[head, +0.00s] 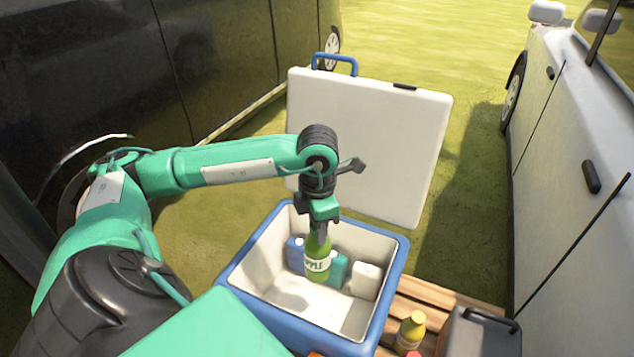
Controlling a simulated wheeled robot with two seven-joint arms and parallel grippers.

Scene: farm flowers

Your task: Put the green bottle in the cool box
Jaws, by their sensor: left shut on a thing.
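The green bottle (317,262) with a pale label hangs upright from my left gripper (318,226). The gripper is shut on the bottle's top, and the neck is partly hidden by the jaws. The bottle is over the inside of the open cool box (232,284), its lower part below the level of the far rim. I cannot tell whether it touches the things inside. The cool box is white inside with a blue rim, and its white lid (385,150) stands open behind it. My right gripper is not in view.
In the box stand a blue item (295,254), a teal item (338,270) and a white container (366,281); its near floor is clear. A yellow bottle (411,328) and a dark case (480,335) are on wooden slats. Vehicles flank both sides.

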